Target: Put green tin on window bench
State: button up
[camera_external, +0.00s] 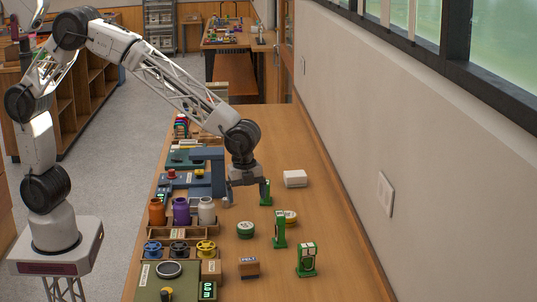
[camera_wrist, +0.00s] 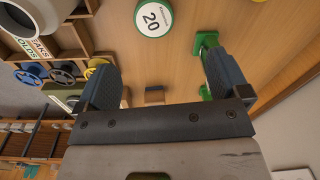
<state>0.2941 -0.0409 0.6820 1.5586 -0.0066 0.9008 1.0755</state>
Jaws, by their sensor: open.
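A round green tin (camera_external: 245,229) with a pale lid stands on the long wooden bench (camera_external: 335,262) beside the window wall. In the wrist view, the green-rimmed tin (camera_wrist: 153,17) shows a white label reading 20, at the top edge beyond the fingers. My gripper (camera_external: 246,197) is open and empty above the bench, behind the tin in the external view. In the wrist view, my gripper (camera_wrist: 157,62) has its fingers wide apart with nothing held between them. I cannot tell whether this bench or the far one is the window bench.
A white box (camera_external: 295,178) lies farther back. Orange, purple and white jars (camera_external: 181,211) stand left. A far bench (camera_external: 238,41) stands at the back.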

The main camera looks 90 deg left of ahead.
aim_at(245, 225)
jog(key=shift+s+a+f, duration=0.1)
jog(key=shift+s+f, duration=0.1)
jog(key=shift+f, duration=0.6)
jog(key=shift+s+f, duration=0.15)
jog(key=shift+f, duration=0.65)
jog(key=shift+f, duration=1.3)
jog(key=shift+f, duration=2.65)
jog(key=shift+w, duration=0.1)
jog(key=c, duration=1)
jog(key=shift+c, duration=0.2)
